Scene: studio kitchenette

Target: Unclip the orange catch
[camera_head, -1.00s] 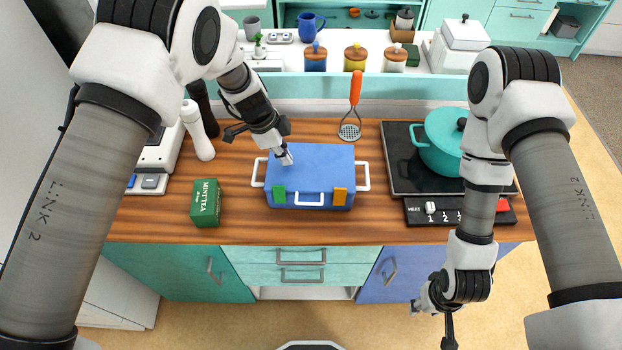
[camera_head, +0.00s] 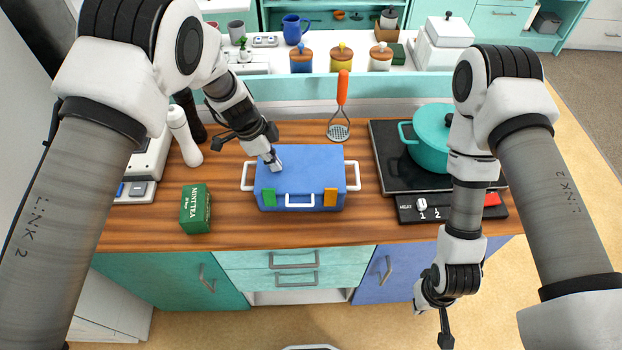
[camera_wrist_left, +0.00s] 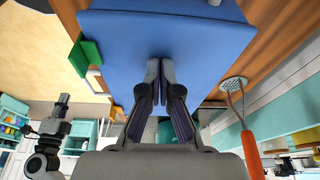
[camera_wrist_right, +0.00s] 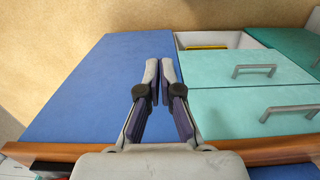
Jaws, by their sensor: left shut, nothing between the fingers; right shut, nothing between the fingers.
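The blue box (camera_head: 312,164) sits on the wooden counter, lid down, with white handles at its sides and front. The orange catch (camera_head: 330,197) is on the right of its front face, and the green catch (camera_head: 269,198) is on the left. My left gripper (camera_head: 276,166) is shut and empty over the lid's left half, behind the catches; whether it touches the lid is unclear. My right gripper (camera_wrist_right: 160,68) is shut and empty, low before the counter front.
A green tea box (camera_head: 195,209) stands left of the blue box. A teal pot (camera_head: 428,150) on the dark hob is to the right. An orange-handled masher (camera_head: 342,88) is behind. Counter between tea box and blue box is clear.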

